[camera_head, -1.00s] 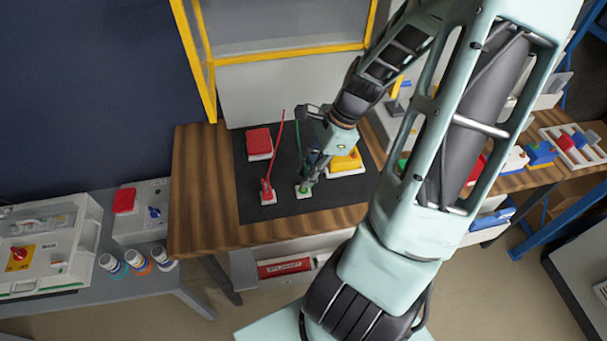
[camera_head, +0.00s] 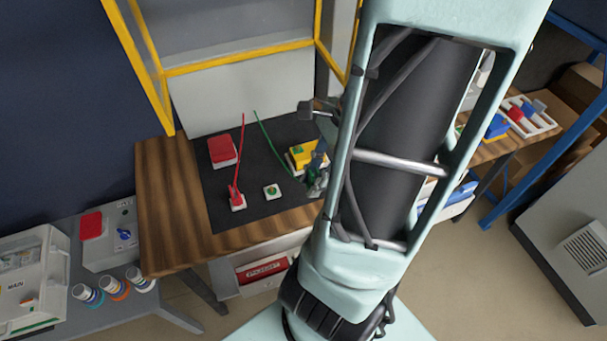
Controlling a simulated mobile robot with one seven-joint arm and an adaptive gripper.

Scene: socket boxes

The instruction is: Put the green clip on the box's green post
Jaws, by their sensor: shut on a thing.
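My gripper (camera_head: 315,186) is at the right of the black mat, beside the front right of the yellow box (camera_head: 301,156). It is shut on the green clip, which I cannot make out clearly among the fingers. The clip's green cable (camera_head: 271,143) runs from the back of the mat down toward the gripper. The yellow box has a small green part on top, perhaps its green post; my arm hides its right side. A small white holder (camera_head: 272,191) with a green centre stands on the mat, left of the gripper and apart from it.
A red clip (camera_head: 235,196) with a red cable stands on another white holder on the black mat (camera_head: 250,212). A red-topped box (camera_head: 222,151) is behind it. A yellow frame (camera_head: 240,59) rises behind the wooden table. My arm covers the table's right part.

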